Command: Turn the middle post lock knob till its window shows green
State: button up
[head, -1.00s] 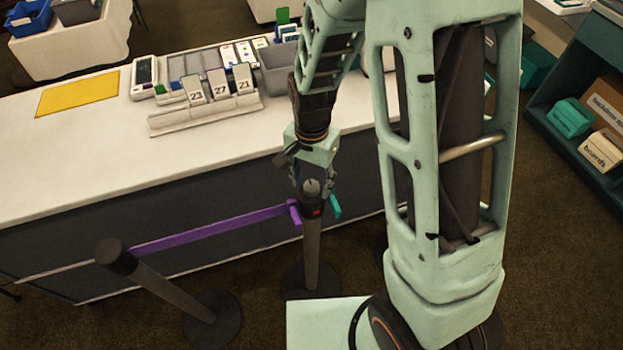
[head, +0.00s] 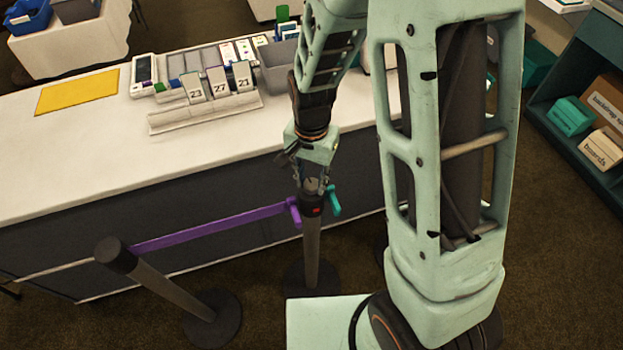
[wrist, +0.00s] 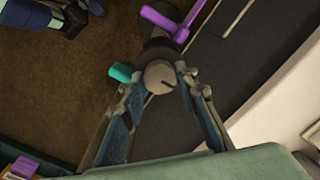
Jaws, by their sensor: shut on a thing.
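The middle post (head: 311,245) stands upright in front of the counter. Its lock knob (wrist: 160,77) is a grey round cap with a dark line on top, seen in the wrist view. My gripper (head: 312,184) is at the post top, with its fingers on either side of the knob and shut on it. The wrist view also shows my gripper (wrist: 157,84) around the knob. A small window (head: 316,211) below the knob looks red in the head view. A purple belt end (head: 293,211) is at the post's left and a teal piece (head: 334,201) at its right.
A purple belt (head: 210,228) runs from the middle post to a dark left post (head: 117,256). The white counter (head: 60,165) stands close behind, holding number cards (head: 218,82) and a yellow mat (head: 77,92). A shelf (head: 560,90) stands at the right.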

aim_at(311, 184)
jog(key=n+b, duration=0.1)
jog(key=n, duration=0.2)
jog(key=shift+n, duration=0.3)
jog(key=n+b, duration=0.1)
jog(key=n, duration=0.3)
jog(key=shift+n, duration=0.3)
jog(key=n, duration=0.4)
jog(key=shift+n, duration=2)
jog(key=o, duration=1.1)
jog(key=shift+o, duration=0.2)
notch_tip(311, 184, up, 12)
